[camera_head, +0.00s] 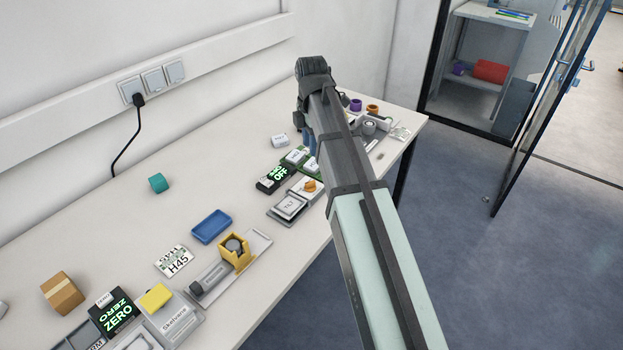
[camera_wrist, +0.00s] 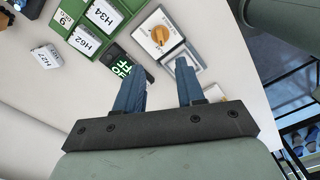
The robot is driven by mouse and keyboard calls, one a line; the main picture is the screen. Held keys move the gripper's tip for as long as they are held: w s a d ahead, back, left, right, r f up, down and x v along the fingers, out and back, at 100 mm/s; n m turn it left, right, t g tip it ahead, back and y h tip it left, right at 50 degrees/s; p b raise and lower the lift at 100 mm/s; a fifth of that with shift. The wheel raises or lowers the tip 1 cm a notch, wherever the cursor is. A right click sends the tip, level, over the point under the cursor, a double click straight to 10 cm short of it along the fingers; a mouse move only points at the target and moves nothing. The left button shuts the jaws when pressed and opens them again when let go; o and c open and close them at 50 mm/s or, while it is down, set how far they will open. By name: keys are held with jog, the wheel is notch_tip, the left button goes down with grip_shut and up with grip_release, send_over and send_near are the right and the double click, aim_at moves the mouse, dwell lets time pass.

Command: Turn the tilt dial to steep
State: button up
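The tilt dial, an orange knob (camera_wrist: 160,35), sits on a pale square plate (camera_wrist: 148,47) with small markings in the wrist view. I cannot read the setting it points to. In the head view the knob (camera_head: 309,186) is beside a plate labelled TILT (camera_head: 290,206), and my arm partly covers that area. A dark display (camera_wrist: 122,66) with green letters reading OFF lies next to the dial. My gripper (camera_wrist: 158,80) is open and empty, its two blue fingers spread. The knob is beyond the fingertips, not between them.
Green-framed label blocks (camera_wrist: 86,40) and a loose H27 tag (camera_wrist: 46,56) lie left of the dial. A blue tray (camera_head: 211,227), a yellow holder (camera_head: 236,253), a teal piece (camera_head: 158,183) and a cardboard box (camera_head: 62,293) stand on the white table. Bare table lies towards the wall.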

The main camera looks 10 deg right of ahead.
aim_at(312, 182)
notch_tip(312, 182, down, 14)
jog(key=shift+r, duration=0.15)
dwell(0.6)
grip_shut()
dwell(0.3)
